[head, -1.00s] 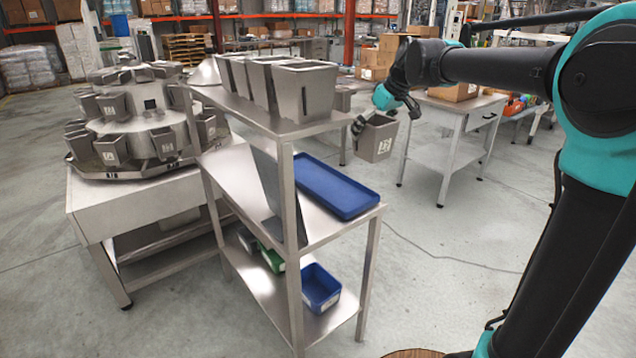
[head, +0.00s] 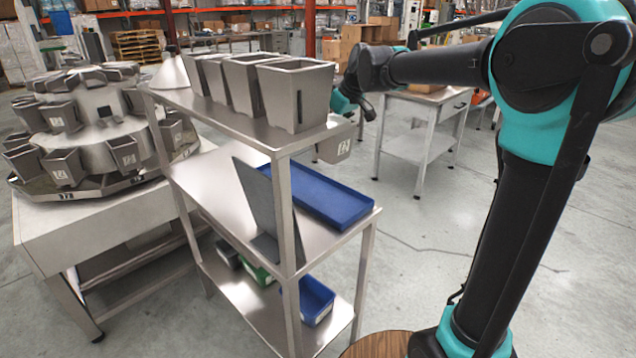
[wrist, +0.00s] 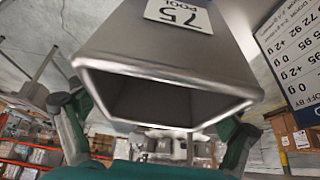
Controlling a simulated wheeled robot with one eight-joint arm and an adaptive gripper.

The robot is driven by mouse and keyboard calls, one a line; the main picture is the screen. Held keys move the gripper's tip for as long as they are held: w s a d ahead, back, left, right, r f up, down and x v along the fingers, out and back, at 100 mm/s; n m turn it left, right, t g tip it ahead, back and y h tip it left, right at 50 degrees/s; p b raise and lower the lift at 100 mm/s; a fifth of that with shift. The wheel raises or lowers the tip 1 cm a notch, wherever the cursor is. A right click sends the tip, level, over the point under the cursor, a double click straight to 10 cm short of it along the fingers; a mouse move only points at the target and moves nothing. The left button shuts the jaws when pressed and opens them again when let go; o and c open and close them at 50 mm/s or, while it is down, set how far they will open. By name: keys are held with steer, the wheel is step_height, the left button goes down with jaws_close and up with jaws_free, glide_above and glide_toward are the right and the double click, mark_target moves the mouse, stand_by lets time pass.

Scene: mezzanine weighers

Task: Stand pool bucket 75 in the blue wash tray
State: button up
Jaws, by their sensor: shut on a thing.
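My gripper (head: 352,98) is shut on a grey metal bucket (head: 334,148), behind the rack's upper shelf. In the head view the shelf and a standing bucket hide part of it. The wrist view shows the held bucket (wrist: 165,55) with its open mouth toward the camera and a white label reading 75 POOL. The fingers (wrist: 155,128) are at its two sides. The blue wash tray (head: 350,221) lies flat on the middle shelf, and its visible part is empty. The bucket appears above the tray's far end in the picture; I cannot tell whether it is directly over it.
Several similar buckets (head: 295,95) stand on the upper shelf (head: 225,118). A grey upright plate (head: 262,205) and a rack post stand beside the tray. A printed board (wrist: 290,50) is close on the right in the wrist view. Blue (head: 318,300) and green bins sit below.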

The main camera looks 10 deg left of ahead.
mark_target(342, 157)
step_height(342, 157, down, 16)
steer(key=shift+f, duration=0.25)
stand_by(0.3)
steer(key=shift+f, duration=0.15)
steer(key=o, duration=1.4)
steer(key=shift+c, duration=0.2)
steer(key=v, duration=1.2)
steer(key=s+d+f+m+h, duration=0.2)
steer(key=s+d+f+m, duration=0.3)
steer(key=s+d+f, duration=0.4)
steer(key=s+d+f+m+h, duration=0.2)
steer(key=s+d+f+m, duration=0.3)
steer(key=s+d+f, duration=0.5)
steer(key=s+d, duration=0.2)
steer(key=s, duration=0.3)
steer(key=shift+s+d+f+t+h, duration=0.2)
steer(key=shift+s+f+t+h, duration=0.1)
steer(key=shift+s+f+h, duration=0.1)
